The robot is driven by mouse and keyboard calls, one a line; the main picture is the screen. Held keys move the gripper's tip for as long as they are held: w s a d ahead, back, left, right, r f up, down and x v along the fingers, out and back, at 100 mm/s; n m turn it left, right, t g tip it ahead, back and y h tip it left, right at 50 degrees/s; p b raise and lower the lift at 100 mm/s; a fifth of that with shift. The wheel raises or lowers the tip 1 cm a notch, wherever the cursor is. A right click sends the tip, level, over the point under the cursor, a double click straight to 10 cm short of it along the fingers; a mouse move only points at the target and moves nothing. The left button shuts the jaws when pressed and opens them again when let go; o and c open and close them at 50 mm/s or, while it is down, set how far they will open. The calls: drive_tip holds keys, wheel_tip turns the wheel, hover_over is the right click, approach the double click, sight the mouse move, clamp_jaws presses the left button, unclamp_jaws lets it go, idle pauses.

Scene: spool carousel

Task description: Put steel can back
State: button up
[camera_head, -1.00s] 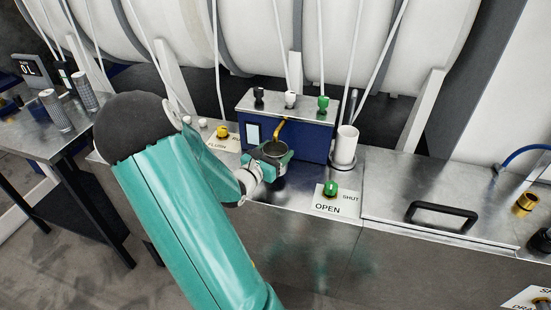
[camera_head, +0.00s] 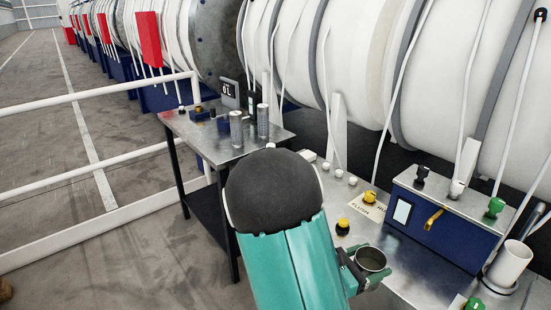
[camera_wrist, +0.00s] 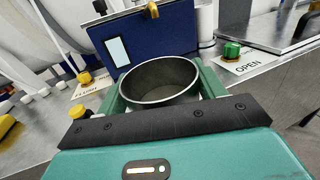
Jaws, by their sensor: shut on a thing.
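The steel can (camera_head: 371,259) is an open-topped metal cup, upright in my gripper (camera_head: 366,272). My gripper is shut on it, in front of the blue dispenser box and over the steel counter. In the wrist view the can's open mouth (camera_wrist: 160,82) faces up between the green jaws (camera_wrist: 160,100), and its inside looks dark with no clear contents. The can's lower part is hidden by the gripper.
The blue dispenser box (camera_head: 440,225) with a yellow spout stands at right. A white cup (camera_head: 509,262) stands beside it. Yellow knobs (camera_head: 369,197) sit on the counter. A side table (camera_head: 207,142) holds metal cylinders (camera_head: 263,121) and a display. White railings (camera_head: 100,172) run at left.

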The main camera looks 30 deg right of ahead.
drive_tip(key=shift+w, duration=0.1)
drive_tip(key=w+a+n+t+y, duration=0.1)
drive_tip(key=w+a+n+t, duration=0.4)
drive_tip(key=w, duration=0.3)
drive_tip(key=w+a+n+t+y, duration=0.1)
drive_tip(key=w+a+n+t, duration=0.2)
drive_tip(key=w+a+t, duration=0.35)
drive_tip(key=w+a+n+t+y, duration=0.4)
drive_tip(key=w+a+y, duration=0.1)
drive_tip(key=a, duration=0.5)
drive_tip(key=w+a+n+t+y, duration=0.4)
drive_tip(key=w+a, duration=0.4)
drive_tip(key=a, duration=0.2)
drive_tip(key=shift+y, duration=0.8)
drive_tip(key=shift+w+a+r+t, duration=0.1)
drive_tip(key=shift+t, duration=0.15)
